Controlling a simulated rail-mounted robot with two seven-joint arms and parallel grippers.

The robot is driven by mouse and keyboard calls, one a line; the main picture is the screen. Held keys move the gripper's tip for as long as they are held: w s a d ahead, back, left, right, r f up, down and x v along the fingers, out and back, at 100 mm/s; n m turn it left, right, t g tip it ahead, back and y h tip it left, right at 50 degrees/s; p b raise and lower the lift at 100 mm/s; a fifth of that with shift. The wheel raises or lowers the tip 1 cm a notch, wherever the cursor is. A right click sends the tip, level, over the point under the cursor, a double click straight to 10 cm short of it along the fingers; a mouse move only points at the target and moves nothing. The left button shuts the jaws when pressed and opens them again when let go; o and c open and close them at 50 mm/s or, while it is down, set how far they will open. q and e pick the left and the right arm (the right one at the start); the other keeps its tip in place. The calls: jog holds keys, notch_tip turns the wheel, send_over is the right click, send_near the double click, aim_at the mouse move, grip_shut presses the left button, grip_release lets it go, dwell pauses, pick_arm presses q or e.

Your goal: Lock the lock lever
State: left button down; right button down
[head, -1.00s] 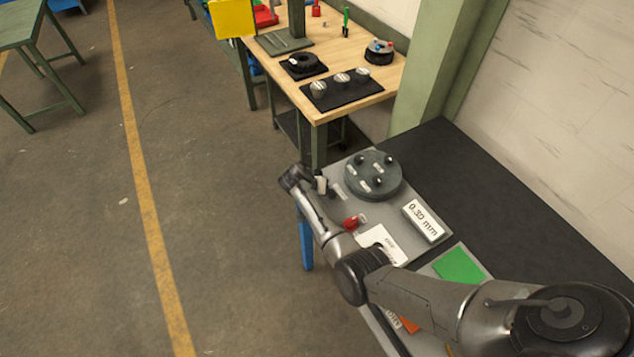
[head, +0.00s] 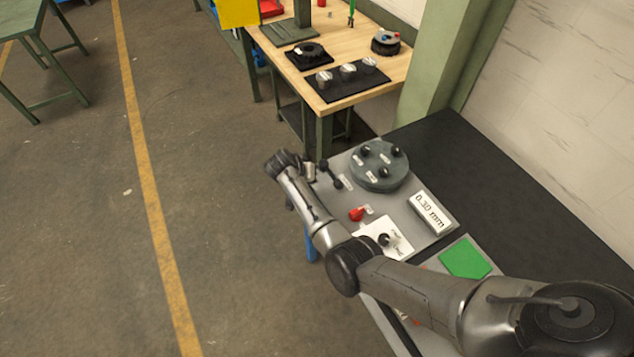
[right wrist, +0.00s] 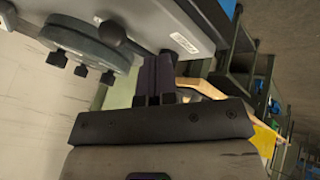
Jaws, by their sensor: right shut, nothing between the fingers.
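A black ball-ended lever (head: 331,173), probably the lock lever, stands on the grey panel (head: 414,222) beside a small label (head: 347,183) too small to read. In the right wrist view, the black ball (right wrist: 112,32) is left of the fingers and the label (right wrist: 183,42) lies beyond them. My right gripper (head: 311,171) is just left of the lever in the head view. Its fingers (right wrist: 155,77) are together and empty; I cannot tell whether they touch the lever. My left gripper is not in view.
On the panel are a round grey plate (head: 379,166) with black knobs, a red knob (head: 357,214), a white card (head: 402,244) with a black knob, and a "0.30 mm" block (head: 430,212). A green square (head: 465,258) is nearer. A wooden workbench (head: 390,87) stands behind.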

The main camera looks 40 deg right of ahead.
jog(key=v, duration=0.7)
jog(key=shift+r, duration=0.35)
jog(key=shift+d, duration=0.15)
